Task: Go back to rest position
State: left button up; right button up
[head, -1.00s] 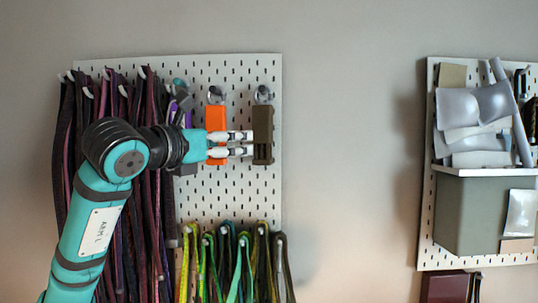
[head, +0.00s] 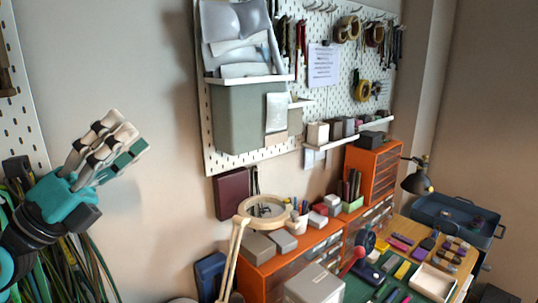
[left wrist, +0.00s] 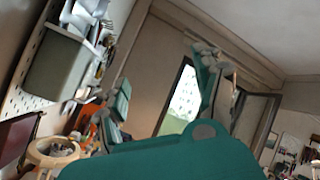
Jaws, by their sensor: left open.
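My left gripper (head: 122,132) is raised at the left of the head view, in front of the bare wall. Its pale fingers with teal pads stand apart with nothing between them. In the left wrist view the two fingers (left wrist: 165,88) also show apart and empty above the teal palm. Part of the left pegboard (head: 22,110) shows at the left edge, with hanging cords (head: 85,268) below, partly behind my arm. My right gripper is in neither view.
An organizer pegboard (head: 345,90) with a grey-green bin (head: 240,117) hangs ahead. Below it are orange drawers (head: 372,170), a ring magnifier lamp (head: 264,210) and a work table (head: 460,262) with many small items. A blue cart (head: 455,215) stands at the right. The wall between the pegboards is clear.

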pick_arm(q)
jog(key=w+a+f+n+t+y, duration=0.2)
jog(key=a+f+n+t+y, duration=0.4)
jog(key=n+y, duration=0.55)
jog(key=w+a+f+n+t+y, duration=0.25)
jog(key=f+n+y, duration=0.65)
jog(key=n, duration=0.6)
notch_tip(320, 180, down, 16)
jog(key=s+a+n+g+y, duration=0.3)
jog(key=n+g, duration=0.4)
jog(key=s+d+f+n+g+h, duration=0.1)
jog(key=s+d+f+g, duration=0.2)
jog(key=f, duration=0.4)
jog(key=s+f+n+g, duration=0.1)
jog(key=s+f+g, duration=0.2)
jog(key=s+f, duration=0.3)
jog(key=s+d+f+g+h, duration=0.4)
jog(key=s+d+f+g, duration=0.35)
jog(key=s+f, duration=0.45)
notch_tip(320, 180, down, 28)
jog(key=s+g+b, duration=0.1)
jog(key=s+b, duration=0.2)
jog(key=b, duration=0.1)
jog(key=s+a+f+g+b, duration=0.1)
jog(key=s+a+f+b, duration=0.1)
jog(key=s+f, duration=1.4)
notch_tip(320, 180, down, 4)
jog(key=shift+s+a+f+y+b, duration=0.1)
jog(key=shift+s+a+y+b, duration=0.25)
jog(key=shift+s+b, duration=0.05)
